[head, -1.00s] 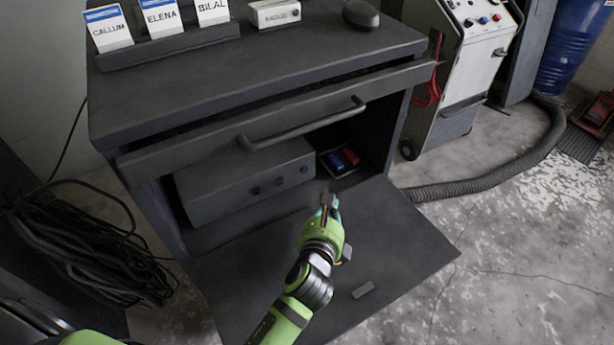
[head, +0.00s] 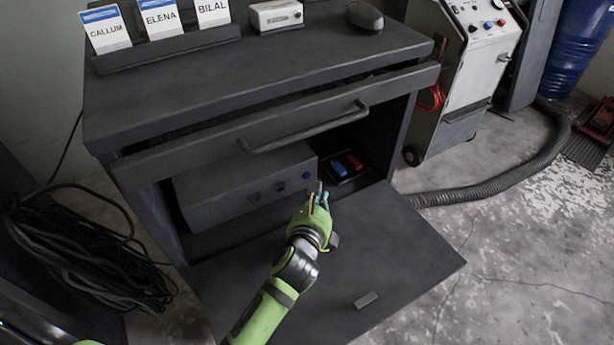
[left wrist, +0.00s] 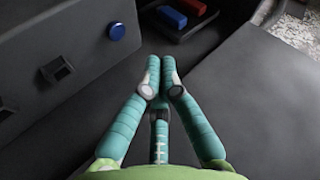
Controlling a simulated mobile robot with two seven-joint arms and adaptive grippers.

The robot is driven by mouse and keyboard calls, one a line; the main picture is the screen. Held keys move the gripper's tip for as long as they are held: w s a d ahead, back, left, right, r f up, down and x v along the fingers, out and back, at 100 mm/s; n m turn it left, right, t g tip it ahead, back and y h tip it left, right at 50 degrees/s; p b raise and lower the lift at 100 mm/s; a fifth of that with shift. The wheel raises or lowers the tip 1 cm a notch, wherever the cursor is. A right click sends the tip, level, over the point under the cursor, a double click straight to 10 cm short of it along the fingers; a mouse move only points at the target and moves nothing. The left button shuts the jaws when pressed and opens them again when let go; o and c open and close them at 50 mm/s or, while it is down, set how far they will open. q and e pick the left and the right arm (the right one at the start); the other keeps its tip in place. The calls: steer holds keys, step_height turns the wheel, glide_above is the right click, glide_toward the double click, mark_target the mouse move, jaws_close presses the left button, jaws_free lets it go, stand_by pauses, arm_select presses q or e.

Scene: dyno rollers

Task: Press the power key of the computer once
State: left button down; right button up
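The computer (head: 235,190) is a dark grey box inside the open lower bay of the cabinet. Its front carries dark square knobs and one round blue key (head: 306,175) near its right end. In the left wrist view the blue key (left wrist: 116,32) is at the upper left. My left gripper (head: 319,193) is just in front of the computer's right end, apart from the key. In the left wrist view its teal fingers (left wrist: 160,75) have their tips together with nothing between them; the key lies left of and beyond them. My right gripper is not in view.
A small tray with blue and red items (head: 347,165) sits right of the computer. The cabinet's door (head: 390,245) is folded down below my arm, and a drawer front with a bar handle (head: 305,130) overhangs the bay. A hose (head: 490,185) lies on the floor.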

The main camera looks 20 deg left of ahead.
mark_target(306, 176)
arm_select(q)
steer(key=shift+w+a+r+p, duration=0.1)
steer(key=shift+w+a+p, duration=0.3)
steer(key=shift+w+a, duration=0.75)
steer(key=shift+w, duration=0.05)
steer(key=shift+w+a, duration=0.1)
steer(key=shift+a, duration=0.05)
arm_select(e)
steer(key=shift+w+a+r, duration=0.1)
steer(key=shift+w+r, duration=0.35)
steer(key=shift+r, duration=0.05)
arm_select(q)
steer(key=shift+w+p, duration=0.1)
steer(key=shift+p, duration=0.2)
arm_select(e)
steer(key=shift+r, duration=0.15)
arm_select(q)
steer(key=shift+w+a, duration=0.1)
steer(key=shift+a, duration=0.05)
steer(key=shift+w+a, duration=0.1)
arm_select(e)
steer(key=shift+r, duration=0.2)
